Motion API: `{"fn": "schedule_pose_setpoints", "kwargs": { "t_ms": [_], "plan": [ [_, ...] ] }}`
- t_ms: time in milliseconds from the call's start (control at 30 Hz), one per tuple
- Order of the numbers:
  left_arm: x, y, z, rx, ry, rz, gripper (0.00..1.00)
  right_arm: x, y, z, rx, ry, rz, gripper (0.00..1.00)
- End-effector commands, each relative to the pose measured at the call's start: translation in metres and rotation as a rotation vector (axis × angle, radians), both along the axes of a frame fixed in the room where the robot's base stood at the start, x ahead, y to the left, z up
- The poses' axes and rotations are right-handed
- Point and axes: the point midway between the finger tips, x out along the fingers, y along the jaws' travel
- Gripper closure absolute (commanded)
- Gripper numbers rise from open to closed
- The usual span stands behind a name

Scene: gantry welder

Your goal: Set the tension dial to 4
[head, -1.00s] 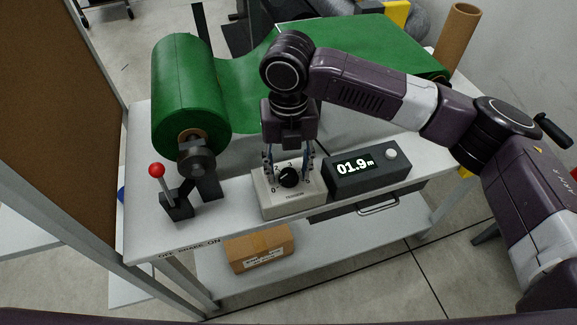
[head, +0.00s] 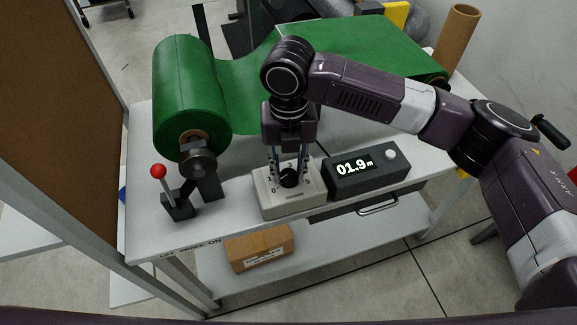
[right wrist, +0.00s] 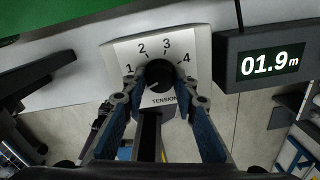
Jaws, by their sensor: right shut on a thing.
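The tension dial is a black knob (head: 289,178) on a cream box (head: 290,204) at the table's front edge. It also shows in the right wrist view (right wrist: 160,74), with 1, 2, 3 and 4 printed around it and "TENSION" below. A small pale mark shows on the knob's lower-left side, toward the 0 end of the scale; the exact reading is hard to tell. My right gripper (head: 289,168) points down over the box, shut on the knob with one finger on each side. The fingers hide part of the scale. My left gripper is not in view.
A dark display box (head: 368,178) reading 01.9 m stands close right of the dial box. A red-knobbed lever (head: 158,172) and a green roll (head: 190,95) are to the left. A cardboard box (head: 258,248) sits on the lower shelf.

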Motion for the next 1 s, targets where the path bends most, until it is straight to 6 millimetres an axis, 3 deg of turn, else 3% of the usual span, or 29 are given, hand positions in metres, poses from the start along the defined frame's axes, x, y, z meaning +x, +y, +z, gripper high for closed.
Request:
{"fn": "schedule_pose_setpoints", "kwargs": {
  "t_ms": [267, 1000],
  "plan": [
    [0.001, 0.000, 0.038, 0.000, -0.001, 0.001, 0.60, 0.000, 0.000, 0.008, 0.000, 0.003, -0.176, 0.97],
    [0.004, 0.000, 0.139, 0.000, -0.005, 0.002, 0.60, 0.000, 0.000, 0.008, -0.001, 0.002, -0.877, 0.97]
  ]
}}
